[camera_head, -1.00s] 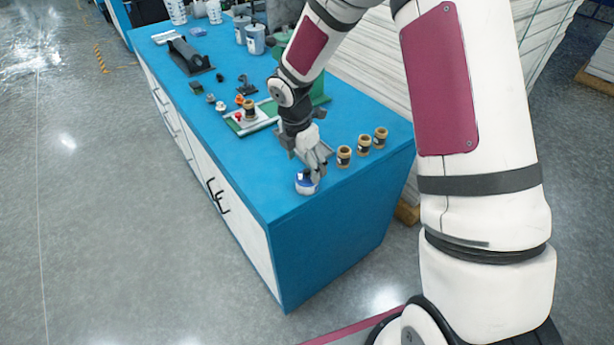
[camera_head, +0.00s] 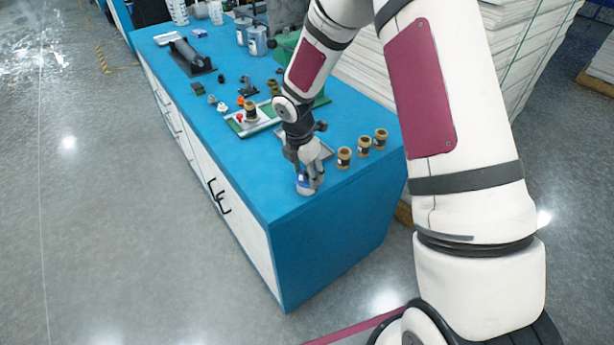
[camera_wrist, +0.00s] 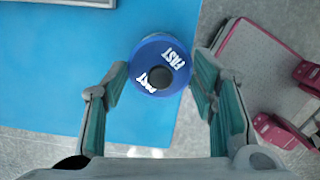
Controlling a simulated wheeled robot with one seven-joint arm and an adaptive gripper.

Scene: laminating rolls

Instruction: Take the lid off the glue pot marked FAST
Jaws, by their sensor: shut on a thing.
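The glue pot (camera_head: 304,187) stands near the front corner of the blue bench, mostly hidden by my gripper (camera_head: 309,180) in the head view. In the wrist view its round blue lid (camera_wrist: 147,53) faces me, with white lettering that includes FAST and a dark knob in the middle. My gripper (camera_wrist: 160,78) has one finger on each side of the lid and is shut on it. I cannot tell whether the lid is still seated on the pot.
Several small brown jars (camera_head: 364,146) stand in a row right of my gripper. A grey tray lies behind it. A green and white board (camera_head: 247,122) holds another brown jar. The bench's front strip (camera_head: 240,165) is clear.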

